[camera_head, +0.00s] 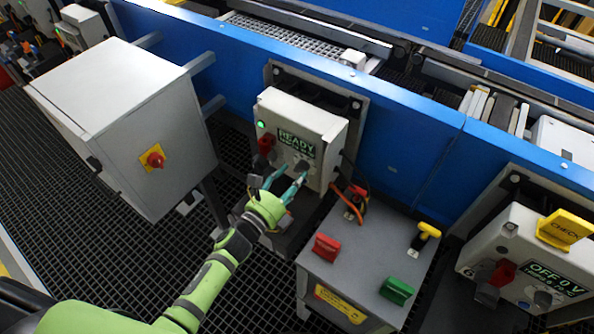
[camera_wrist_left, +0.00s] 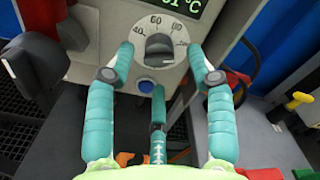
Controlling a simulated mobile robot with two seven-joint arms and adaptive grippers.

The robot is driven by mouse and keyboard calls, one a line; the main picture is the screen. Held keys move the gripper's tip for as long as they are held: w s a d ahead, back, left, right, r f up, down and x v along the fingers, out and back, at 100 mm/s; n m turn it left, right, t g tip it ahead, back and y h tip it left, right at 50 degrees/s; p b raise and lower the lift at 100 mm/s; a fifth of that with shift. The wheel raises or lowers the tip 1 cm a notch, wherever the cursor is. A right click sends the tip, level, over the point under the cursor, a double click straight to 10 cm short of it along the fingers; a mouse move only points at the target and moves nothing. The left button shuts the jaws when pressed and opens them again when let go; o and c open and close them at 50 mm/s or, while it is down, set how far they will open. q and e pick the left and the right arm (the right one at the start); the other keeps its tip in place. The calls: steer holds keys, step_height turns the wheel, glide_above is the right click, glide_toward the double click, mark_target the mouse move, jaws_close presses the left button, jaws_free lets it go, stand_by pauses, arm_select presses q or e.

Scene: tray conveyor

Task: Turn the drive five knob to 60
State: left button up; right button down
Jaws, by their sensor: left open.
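A grey control box (camera_head: 292,125) on the blue conveyor side has a green READY display (camera_head: 296,143). Its dark round knob (camera_head: 301,166) shows large in the left wrist view (camera_wrist_left: 159,47), with a light pointer mark and a printed scale including 60 above it. My left gripper (camera_head: 284,180) is open, its teal fingers pointing at the box. In the wrist view its fingertips (camera_wrist_left: 161,52) lie on either side of the knob, with a third finger below; contact cannot be told. My right gripper is not in view.
A blue button (camera_wrist_left: 147,87) sits below the knob, and a red switch (camera_head: 266,143) is on the box's left. A grey pedestal (camera_head: 350,265) with red, green and yellow handles stands at right. A large grey cabinet (camera_head: 120,105) stands left. Another box (camera_head: 525,255) reads OFF.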

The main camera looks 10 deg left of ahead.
mark_target(301, 168)
arm_select(q)
steer(key=shift+x, duration=1.2)
jaws_close()
